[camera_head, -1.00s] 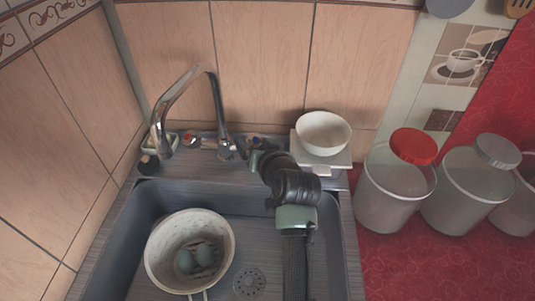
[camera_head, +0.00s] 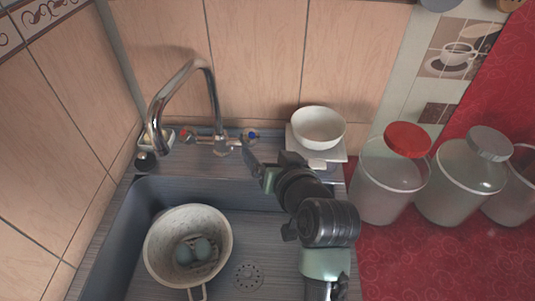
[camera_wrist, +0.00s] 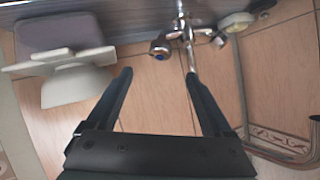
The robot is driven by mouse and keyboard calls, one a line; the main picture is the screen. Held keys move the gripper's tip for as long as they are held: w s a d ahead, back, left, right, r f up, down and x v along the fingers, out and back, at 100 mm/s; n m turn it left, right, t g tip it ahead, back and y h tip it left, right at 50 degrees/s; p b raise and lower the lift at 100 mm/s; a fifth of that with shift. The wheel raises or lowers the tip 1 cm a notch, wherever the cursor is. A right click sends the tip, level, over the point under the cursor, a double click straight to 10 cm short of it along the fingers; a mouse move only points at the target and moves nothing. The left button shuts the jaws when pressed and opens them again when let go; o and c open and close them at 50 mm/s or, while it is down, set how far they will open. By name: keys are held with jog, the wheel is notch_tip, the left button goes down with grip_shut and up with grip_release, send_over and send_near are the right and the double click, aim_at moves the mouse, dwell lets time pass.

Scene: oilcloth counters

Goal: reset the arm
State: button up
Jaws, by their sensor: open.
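My gripper (camera_wrist: 158,80) is open and empty in the wrist view, its two dark fingers spread apart with tiled wall behind them. In the head view my gripper (camera_head: 257,165) is over the back edge of the sink, to the right of the faucet and left of the white bowl. Part of it is hidden by my own wrist. The chrome faucet (camera_head: 213,100) stands behind the sink. In the wrist view its taps (camera_wrist: 185,35) appear beyond the fingertips.
A white bowl (camera_head: 318,128) sits on a white stand (camera_head: 335,157) close to my arm. Lidded jars (camera_head: 388,182) stand on the red counter (camera_head: 425,262) at right.

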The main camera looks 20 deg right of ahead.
jog(key=w+a+r+n+t+p, duration=0.1)
jog(key=a+r+t+p, duration=0.2)
jog(key=r, duration=1.1)
jog(key=a+r+n+t+p, duration=0.1)
jog(key=a+r+t+p, duration=0.15)
jog(key=r, duration=1.25)
jog(key=s+a+r+t+p, duration=0.1)
jog(key=s+a+r+t, duration=0.1)
jog(key=r, duration=0.6)
jog(key=s+a+r+n+t+p, duration=0.1)
jog(key=s+a+r+t+p, duration=0.1)
jog(key=s+r, duration=0.5)
jog(key=s+a+r+t+p, duration=0.1)
jog(key=s+a+r+t, duration=0.3)
jog(key=r, duration=0.7)
jog(key=shift+s+a+r+n+t+p, duration=0.25)
jog(key=shift+s+n+t+p, duration=0.1)
jog(key=shift+t, duration=0.1)
